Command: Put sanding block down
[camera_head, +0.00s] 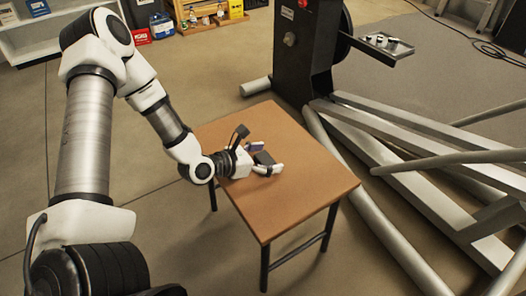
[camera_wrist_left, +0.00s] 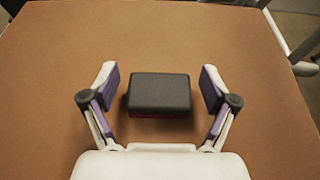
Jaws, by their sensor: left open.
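The sanding block is a dark grey block with a thin reddish underside. It shows in the left wrist view (camera_wrist_left: 159,94), lying flat on the brown table (camera_wrist_left: 60,130), and as a small dark shape in the head view (camera_head: 264,158). My left gripper (camera_head: 264,160) is low over the table top. In the left wrist view its two fingers (camera_wrist_left: 160,88) are spread on either side of the block, with a gap on each side. It is open and holds nothing. My right gripper is not in view.
The table (camera_head: 300,205) has clear room to the front and right. A black machine (camera_head: 305,50) with pale metal legs and tubes (camera_head: 430,180) stands beside it at the right. A small tray (camera_head: 383,46) juts from the machine. A shelf (camera_head: 40,35) and boxes stand at the back left.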

